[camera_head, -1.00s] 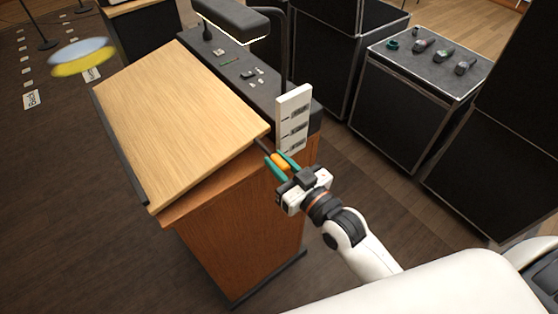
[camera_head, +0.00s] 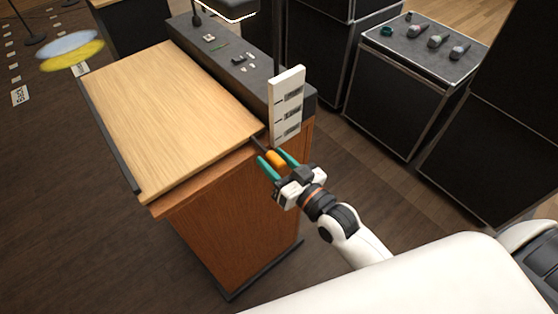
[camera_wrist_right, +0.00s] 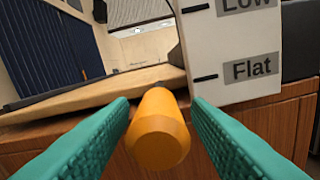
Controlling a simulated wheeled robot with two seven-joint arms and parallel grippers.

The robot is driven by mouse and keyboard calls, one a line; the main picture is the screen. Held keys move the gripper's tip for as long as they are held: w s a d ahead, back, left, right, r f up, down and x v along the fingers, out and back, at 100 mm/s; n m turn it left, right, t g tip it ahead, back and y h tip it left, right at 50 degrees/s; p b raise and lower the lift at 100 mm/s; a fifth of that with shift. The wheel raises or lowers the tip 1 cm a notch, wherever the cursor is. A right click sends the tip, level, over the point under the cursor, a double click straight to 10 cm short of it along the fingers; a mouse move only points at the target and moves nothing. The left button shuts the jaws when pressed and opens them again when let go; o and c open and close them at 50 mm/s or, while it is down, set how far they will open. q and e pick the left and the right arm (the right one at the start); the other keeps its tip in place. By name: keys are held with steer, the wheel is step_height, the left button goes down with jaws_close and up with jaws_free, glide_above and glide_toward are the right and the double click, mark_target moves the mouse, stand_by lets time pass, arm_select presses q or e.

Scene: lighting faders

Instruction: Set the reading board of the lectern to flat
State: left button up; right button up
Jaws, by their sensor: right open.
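The lectern's wooden reading board (camera_head: 170,115) lies at a low angle, close to the lectern top (camera_head: 205,187). An orange knob (camera_head: 276,160) on a dark rod sticks out at the board's right side. It also shows in the right wrist view (camera_wrist_right: 158,130). My right gripper (camera_head: 271,156) is open, its teal fingers on either side of the knob, with gaps visible in the wrist view. A white scale plate (camera_head: 287,105) stands beside the board; its "Flat" label (camera_wrist_right: 251,69) and part of "Low" are readable in the wrist view. My left gripper is not in view.
A dark shelf (camera_head: 225,62) with small items runs behind the board, under a lamp (camera_head: 232,8). Black cases stand at right, one (camera_head: 425,45) with several small devices on top. Floor is free between lectern and cases.

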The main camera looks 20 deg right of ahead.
steer(key=b+v, duration=0.3)
steer(key=v, duration=0.9)
steer(key=shift+f, duration=0.1)
steer(key=s+d+f+g+h, duration=0.1)
steer(key=d+f+g+h, duration=0.15)
steer(key=f, duration=0.95)
steer(key=s+d+f+g+h, duration=0.1)
steer(key=s+f+g, duration=0.15)
steer(key=f, duration=0.85)
steer(key=s+d+f+g+h, duration=0.1)
steer(key=d+f+g, duration=0.15)
steer(key=f, duration=0.95)
steer(key=s+f+n+g+h, duration=0.1)
steer(key=s+f+g, duration=0.7)
steer(key=s+f, duration=1.2)
steer(key=shift+s+a+h, duration=0.3)
steer(key=shift+s+h, duration=0.05)
steer(key=shift+s, duration=0.45)
steer(key=shift+g, duration=0.25)
